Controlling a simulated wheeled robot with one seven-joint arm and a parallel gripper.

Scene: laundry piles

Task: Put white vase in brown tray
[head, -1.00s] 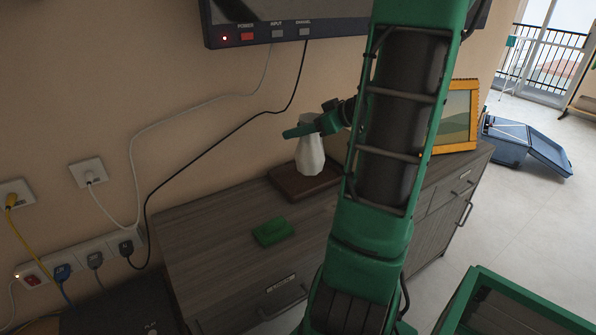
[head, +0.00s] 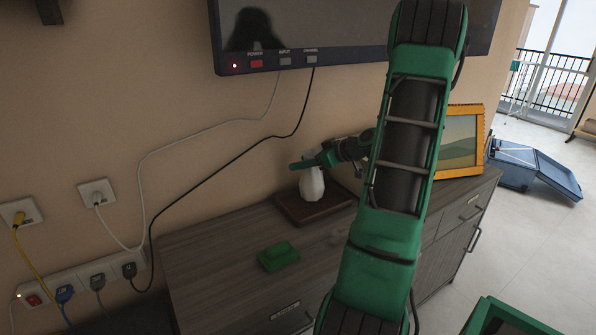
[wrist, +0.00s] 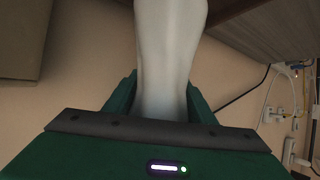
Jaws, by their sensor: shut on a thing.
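The white vase (head: 312,186) is upright over the brown tray (head: 291,211) on the grey wooden cabinet. From the head view I cannot tell whether its base touches the tray. My gripper (head: 316,161) is shut on the top of the vase. In the wrist view the vase (wrist: 170,50) stands between the two green fingers (wrist: 160,95). Part of the tray's right side is near my arm.
A green block (head: 278,256) lies on the cabinet (head: 215,265) in front of the tray. A yellow picture frame (head: 480,140) stands to the right. A television (head: 350,45) hangs above, with cables running down the wall on the left.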

